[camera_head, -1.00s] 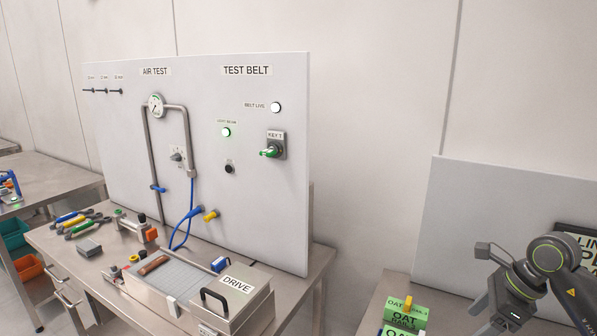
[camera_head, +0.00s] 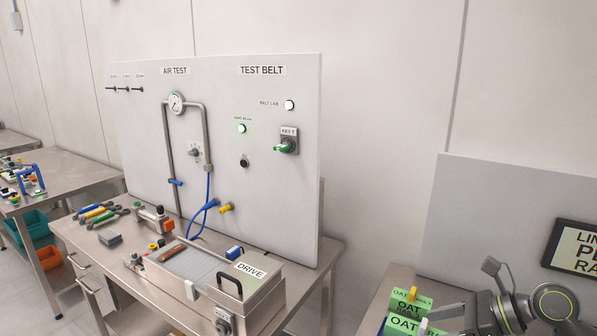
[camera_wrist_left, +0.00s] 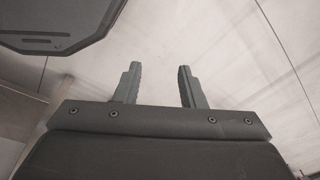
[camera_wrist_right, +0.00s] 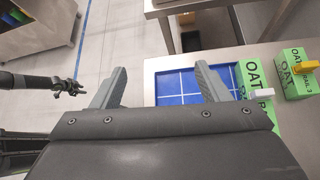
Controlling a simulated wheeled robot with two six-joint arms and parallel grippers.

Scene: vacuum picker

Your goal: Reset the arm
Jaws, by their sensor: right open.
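My right gripper (camera_wrist_right: 160,85) is open and empty in the right wrist view. Its fingers reach over the edge of a steel table, above the near side of a blue gridded mat (camera_wrist_right: 176,90). My left arm is not visible in the head view.
Green OAT cartons (camera_head: 408,308) stand on the right table, close to my right arm. They also show right of the right gripper (camera_wrist_right: 292,75). A bench with a DRIVE box (camera_head: 262,285), tools (camera_head: 100,213) and a test panel (camera_head: 270,210) stands left. Open floor shows (camera_wrist_right: 120,35).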

